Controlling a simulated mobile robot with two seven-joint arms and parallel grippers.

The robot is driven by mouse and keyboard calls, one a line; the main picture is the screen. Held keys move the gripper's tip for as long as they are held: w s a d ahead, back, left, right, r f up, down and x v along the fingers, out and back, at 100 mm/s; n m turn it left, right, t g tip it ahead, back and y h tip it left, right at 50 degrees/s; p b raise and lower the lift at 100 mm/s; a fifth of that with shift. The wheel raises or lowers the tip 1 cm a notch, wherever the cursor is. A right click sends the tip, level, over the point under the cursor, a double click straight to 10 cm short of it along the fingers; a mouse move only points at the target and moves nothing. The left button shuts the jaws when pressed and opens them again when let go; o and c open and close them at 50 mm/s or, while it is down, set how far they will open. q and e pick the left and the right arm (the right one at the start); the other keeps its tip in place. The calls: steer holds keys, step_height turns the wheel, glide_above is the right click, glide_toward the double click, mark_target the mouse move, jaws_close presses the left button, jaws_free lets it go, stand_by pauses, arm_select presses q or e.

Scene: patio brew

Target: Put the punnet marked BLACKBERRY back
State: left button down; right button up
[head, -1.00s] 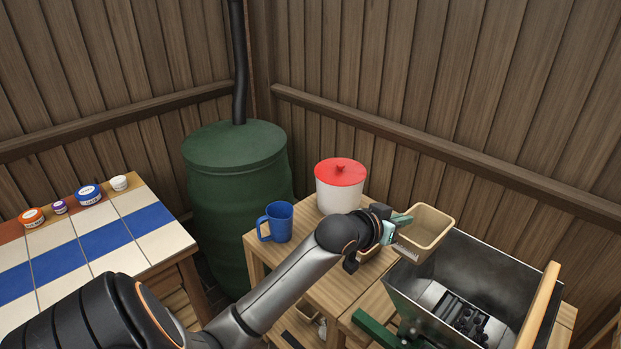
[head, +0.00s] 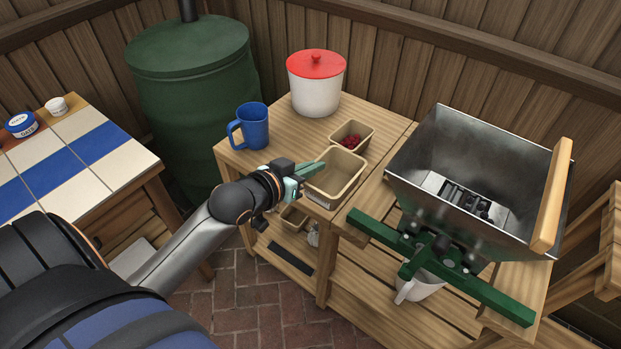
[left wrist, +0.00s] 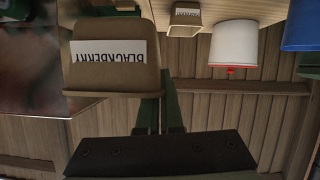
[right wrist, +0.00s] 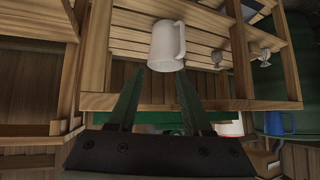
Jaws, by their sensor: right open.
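The punnet marked BLACKBERRY (head: 347,181) is a tan, open-topped box that looks empty. Its white label shows upside down on the punnet in the left wrist view (left wrist: 84,82). My left gripper (head: 315,167) is shut on its left rim and holds it upright at the near part of the wooden table (head: 290,140). I cannot tell how far its base is above the tabletop. In the right wrist view my right gripper (right wrist: 157,95) is open and empty, facing a white mug (right wrist: 165,47).
A smaller punnet of red berries (head: 352,136) stands just behind the held punnet. A blue mug (head: 254,126) and a red-lidded white pot (head: 316,88) stand at the back left. A metal hopper (head: 440,140) with a green frame is to the right. Bare tabletop lies left of the berries.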

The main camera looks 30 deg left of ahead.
arm_select(q)
steer(key=w+a+f+b, duration=0.1)
steer(key=w+a+f, duration=0.3)
steer(key=w+f, duration=0.1)
steer(key=w+a+f+b, duration=0.2)
steer(key=w+a+f, duration=0.3)
steer(key=shift+b, duration=0.3)
step_height(320, 180, down, 2)
steer(key=shift+f+b, duration=0.25)
steer(key=shift+b, duration=0.15)
steer(key=shift+f, duration=0.2)
arm_select(e)
steer(key=shift+w+a+f+y, duration=0.2)
steer(key=shift+w+a+f, duration=0.15)
steer(key=shift+a+f, duration=0.25)
steer(key=shift+w+a+f+y, duration=0.2)
steer(key=shift+w+a+f, duration=0.15)
steer(key=shift+a+f, duration=0.15)
arm_select(q)
steer(key=c, duration=1.5)
jaws_free()
steer(key=shift+f, duration=0.1)
steer(key=shift+c, duration=0.2)
steer(key=o, duration=0.5)
steer(key=shift+c, duration=0.2)
arm_select(e)
steer(key=shift+s+f, duration=0.15)
steer(key=shift+s, duration=0.05)
